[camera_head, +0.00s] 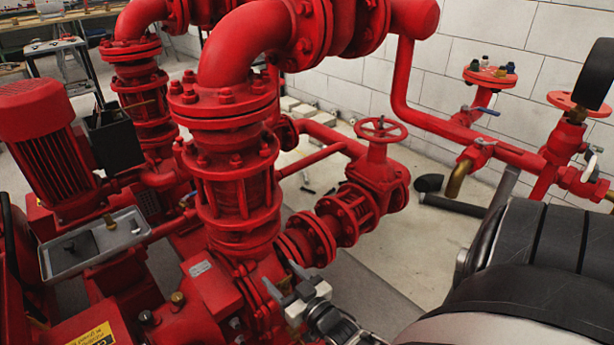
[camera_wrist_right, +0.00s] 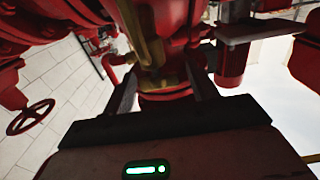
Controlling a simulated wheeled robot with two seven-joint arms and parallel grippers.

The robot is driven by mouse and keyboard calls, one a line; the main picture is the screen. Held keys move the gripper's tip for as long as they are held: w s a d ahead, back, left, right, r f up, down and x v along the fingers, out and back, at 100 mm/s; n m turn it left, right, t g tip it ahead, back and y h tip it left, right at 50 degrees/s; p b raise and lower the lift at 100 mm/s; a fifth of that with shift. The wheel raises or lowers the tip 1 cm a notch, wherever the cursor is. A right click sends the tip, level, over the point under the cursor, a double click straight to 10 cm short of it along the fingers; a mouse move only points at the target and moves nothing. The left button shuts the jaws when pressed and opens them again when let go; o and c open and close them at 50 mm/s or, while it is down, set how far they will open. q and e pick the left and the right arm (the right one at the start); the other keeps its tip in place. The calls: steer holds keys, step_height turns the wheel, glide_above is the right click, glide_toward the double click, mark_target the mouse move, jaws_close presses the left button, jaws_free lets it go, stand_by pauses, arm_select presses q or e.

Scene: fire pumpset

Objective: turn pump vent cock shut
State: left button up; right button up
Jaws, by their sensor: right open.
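A brass cock (camera_wrist_right: 150,48), which appears to be the pump vent cock, shows in the right wrist view with a long brass piece running upward from it. My right gripper (camera_wrist_right: 163,88) is open, with its dark fingers on either side of the cock's line in that view. I cannot tell whether they touch it. In the head view my right gripper (camera_head: 285,279) is low at the centre, against the red pump casing (camera_head: 212,292). The cock is not clearly visible there. My left gripper is not in view.
A red handwheel valve (camera_head: 380,130) and flanged pipes stand behind my right gripper. A thick vertical red pipe (camera_head: 235,185) rises close by. A grey tray (camera_head: 65,270) with small parts is at the left. Open floor (camera_head: 420,260) lies to the right.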

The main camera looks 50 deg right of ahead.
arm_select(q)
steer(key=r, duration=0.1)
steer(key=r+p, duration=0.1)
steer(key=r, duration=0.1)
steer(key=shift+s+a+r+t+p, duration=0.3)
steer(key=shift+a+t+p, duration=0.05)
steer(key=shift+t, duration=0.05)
arm_select(e)
steer(key=s+a, duration=0.2)
steer(key=s, duration=1.2)
steer(key=shift+s, duration=0.3)
